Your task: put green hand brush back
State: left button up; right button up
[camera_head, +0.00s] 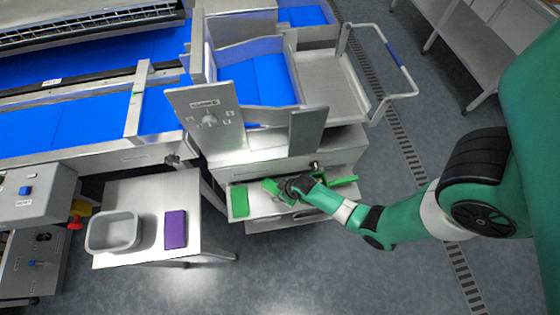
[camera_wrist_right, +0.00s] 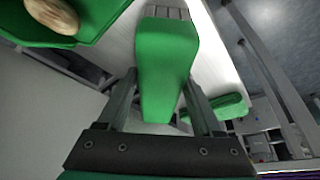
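The green hand brush (camera_wrist_right: 163,70) fills the middle of the right wrist view, with a grey bristle end at the top. Both fingers of my right gripper (camera_wrist_right: 162,95) lie against its sides, so the gripper looks shut on it. In the head view my right gripper (camera_head: 290,187) is over the open metal drawer or shelf (camera_head: 262,207) under the machine, with part of the brush (camera_head: 271,186) showing beside it. I cannot tell whether the brush touches the metal below. My left gripper is not in view.
A flat green item (camera_head: 240,201) lies at the drawer's left, and another green piece (camera_head: 342,181) at its right. A small table (camera_head: 150,200) holds a grey tub (camera_head: 113,232) and a purple block (camera_head: 175,229). The machine housing (camera_head: 285,152) stands close above. Floor in front is clear.

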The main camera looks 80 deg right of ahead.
jog(key=shift+o, duration=1)
jog(key=shift+r, duration=0.3)
jog(key=p+v, duration=1)
jog(key=v, duration=0.2)
jog(key=shift+f, duration=0.1)
